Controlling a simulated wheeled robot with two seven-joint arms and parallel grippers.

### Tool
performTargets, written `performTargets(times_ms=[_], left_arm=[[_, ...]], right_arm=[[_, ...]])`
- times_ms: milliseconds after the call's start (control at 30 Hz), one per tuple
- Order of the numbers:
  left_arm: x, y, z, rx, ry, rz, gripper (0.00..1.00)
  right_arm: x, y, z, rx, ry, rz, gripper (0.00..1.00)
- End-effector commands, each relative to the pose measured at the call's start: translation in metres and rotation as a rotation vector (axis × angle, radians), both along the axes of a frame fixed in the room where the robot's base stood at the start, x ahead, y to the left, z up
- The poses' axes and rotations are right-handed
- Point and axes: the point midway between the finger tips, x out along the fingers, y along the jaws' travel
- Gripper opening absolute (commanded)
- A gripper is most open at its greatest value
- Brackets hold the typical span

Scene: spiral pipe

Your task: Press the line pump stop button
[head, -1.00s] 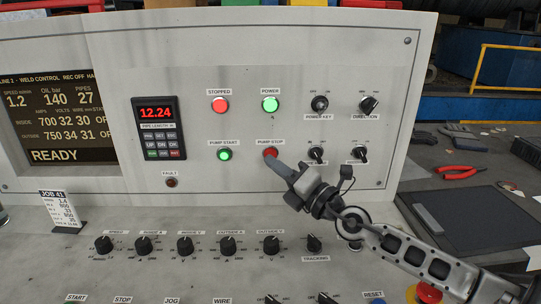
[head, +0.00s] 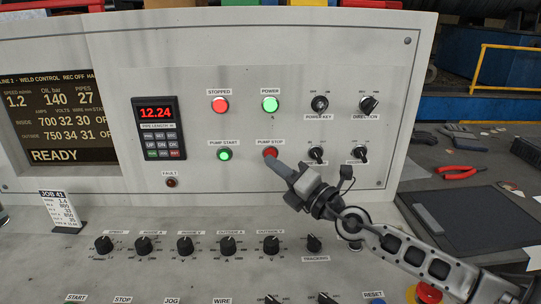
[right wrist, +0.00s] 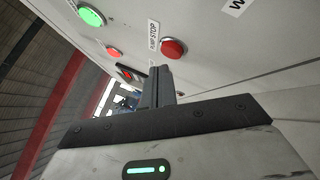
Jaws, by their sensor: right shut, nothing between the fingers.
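The red pump stop button (head: 270,152) sits on the upright panel under its "PUMP STOP" label. It also shows in the right wrist view (right wrist: 173,48), beside the same label. My right gripper (head: 274,163) is shut and empty. Its fingertips are at the lower edge of the button in the head view and partly overlap it. In the right wrist view the closed fingers (right wrist: 160,75) end close to the button, with its red face visible; I cannot tell whether they touch. My left gripper is not in view.
The green pump start button (head: 224,155) is left of pump stop. The red stopped light (head: 220,105) and green power light (head: 270,104) are above. Selector knobs (head: 317,154) are to the right. A row of dials (head: 186,245) lies on the desk below.

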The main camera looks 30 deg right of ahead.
Motion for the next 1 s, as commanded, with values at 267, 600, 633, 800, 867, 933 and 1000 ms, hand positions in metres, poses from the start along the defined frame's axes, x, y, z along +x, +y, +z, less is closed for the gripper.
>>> performTargets(times_ms=[267, 600, 633, 800, 867, 933, 1000], left_arm=[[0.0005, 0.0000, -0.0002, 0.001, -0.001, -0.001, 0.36], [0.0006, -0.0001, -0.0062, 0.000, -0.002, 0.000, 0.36], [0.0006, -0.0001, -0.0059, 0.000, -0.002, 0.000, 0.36], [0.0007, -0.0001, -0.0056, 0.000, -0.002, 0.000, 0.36], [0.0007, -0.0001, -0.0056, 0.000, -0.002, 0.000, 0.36], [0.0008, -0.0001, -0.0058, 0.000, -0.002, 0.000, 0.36], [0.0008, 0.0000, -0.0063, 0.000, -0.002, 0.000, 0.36]], right_arm=[[0.0004, -0.0002, -0.0002, 0.000, 0.000, 0.000, 0.00], [0.0076, -0.0049, -0.0002, 0.000, 0.000, -0.001, 0.00], [0.0075, -0.0049, 0.0000, 0.000, 0.000, -0.001, 0.00], [0.0074, -0.0047, 0.0001, 0.000, 0.000, 0.000, 0.00], [0.0075, -0.0047, 0.0000, 0.000, 0.000, 0.000, 0.00], [0.0077, -0.0048, -0.0001, 0.000, 0.000, 0.000, 0.00], [0.0082, -0.0051, -0.0003, 0.000, 0.000, 0.000, 0.00]])
